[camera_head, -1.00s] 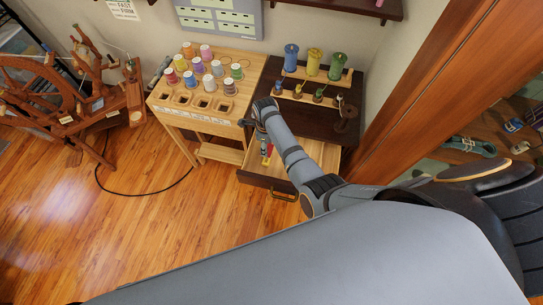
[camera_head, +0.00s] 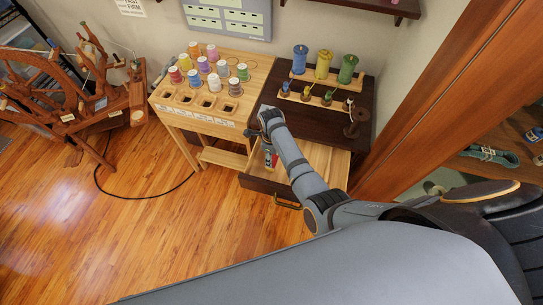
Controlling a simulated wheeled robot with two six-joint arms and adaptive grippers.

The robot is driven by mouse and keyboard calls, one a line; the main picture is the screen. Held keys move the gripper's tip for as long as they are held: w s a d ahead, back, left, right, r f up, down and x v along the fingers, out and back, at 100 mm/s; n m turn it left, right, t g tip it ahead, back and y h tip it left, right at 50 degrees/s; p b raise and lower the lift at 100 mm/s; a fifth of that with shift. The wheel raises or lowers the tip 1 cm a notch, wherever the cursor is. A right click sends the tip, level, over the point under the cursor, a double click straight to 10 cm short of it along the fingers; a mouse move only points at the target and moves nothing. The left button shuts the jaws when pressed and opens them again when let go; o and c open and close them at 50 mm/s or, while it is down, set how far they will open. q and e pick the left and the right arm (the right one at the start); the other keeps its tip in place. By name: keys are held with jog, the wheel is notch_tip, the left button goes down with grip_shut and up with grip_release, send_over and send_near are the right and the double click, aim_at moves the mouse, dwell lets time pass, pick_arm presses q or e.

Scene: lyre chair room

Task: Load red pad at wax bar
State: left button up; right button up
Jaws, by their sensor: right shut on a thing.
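My right gripper (camera_head: 268,146) points down over the open drawer of the dark cabinet, with the arm's wrist above it. It is shut, with a small red piece that looks like the red pad (camera_head: 270,160) at its fingertips. The pad is tiny and partly covered by the gripper and arm. I cannot tell whether it touches the drawer floor. I cannot make out a wax bar for certain. My left gripper is not in view.
The pale open drawer (camera_head: 322,160) has a front handle. Above it, the dark cabinet top (camera_head: 330,120) holds racks with blue, yellow and green spools. A wooden stand (camera_head: 200,115) with several thread cones is at left, a spinning wheel (camera_head: 75,85) farther left. The floor in front is clear.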

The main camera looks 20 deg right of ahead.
jog(key=shift+f+b, duration=0.3)
jog(key=shift+f, duration=0.15)
dwell(0.9)
jog(key=shift+f, duration=0.1)
dwell(1.3)
jog(key=shift+s, duration=0.1)
notch_tip(320, 180, up, 7)
jog(key=p, duration=0.8)
jog(key=shift+f+b, duration=0.35)
jog(key=shift+r, duration=0.15)
